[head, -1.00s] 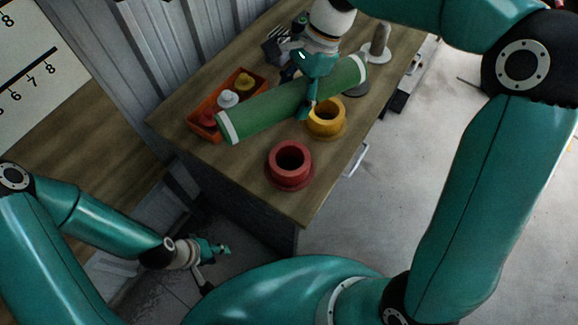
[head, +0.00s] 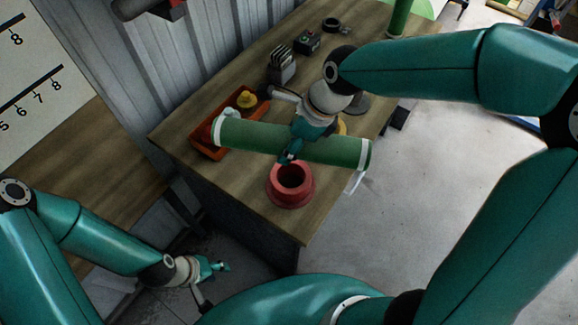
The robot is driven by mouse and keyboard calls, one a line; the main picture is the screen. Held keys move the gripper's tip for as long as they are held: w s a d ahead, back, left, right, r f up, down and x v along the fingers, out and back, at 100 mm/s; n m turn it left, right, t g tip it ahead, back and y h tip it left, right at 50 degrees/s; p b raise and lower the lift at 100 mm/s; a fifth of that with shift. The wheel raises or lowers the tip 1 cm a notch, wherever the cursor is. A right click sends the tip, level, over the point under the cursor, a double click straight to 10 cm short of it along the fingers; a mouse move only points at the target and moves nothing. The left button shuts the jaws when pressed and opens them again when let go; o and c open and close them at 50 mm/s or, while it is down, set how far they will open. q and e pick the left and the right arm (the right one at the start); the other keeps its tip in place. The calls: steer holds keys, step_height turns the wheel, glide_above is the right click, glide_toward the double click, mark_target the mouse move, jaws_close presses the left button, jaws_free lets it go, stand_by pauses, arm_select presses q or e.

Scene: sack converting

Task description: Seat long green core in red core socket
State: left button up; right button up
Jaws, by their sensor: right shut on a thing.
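The long green core (head: 250,136) is a green tube with white end bands. It lies roughly level in the head view, above the bench. My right gripper (head: 291,152) is shut on it near its middle. The red core socket (head: 290,187) stands on the bench near its front edge, with its round opening facing up. The core is behind and above the socket in the picture, apart from its opening. My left gripper (head: 219,267) is low at the left, off the bench and empty; its fingers appear apart.
An orange tray (head: 207,152) with a yellow piece (head: 246,99) sits at the bench's left, partly under the core. A yellow socket (head: 343,126) is mostly hidden behind the core and my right gripper. A small control box (head: 307,41) stands farther back.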

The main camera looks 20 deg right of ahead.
step_height(320, 180, down, 10)
steer(key=shift+r, duration=0.1)
stand_by(0.4)
steer(key=shift+f+b, duration=0.35)
steer(key=shift+f, duration=0.15)
steer(key=o, duration=1.5)
steer(key=shift+o, duration=0.3)
steer(key=shift+r, duration=0.25)
steer(key=v, duration=1.2)
steer(key=shift+d+r+p, duration=0.1)
steer(key=shift+r+p, duration=0.15)
steer(key=shift+p, duration=0.05)
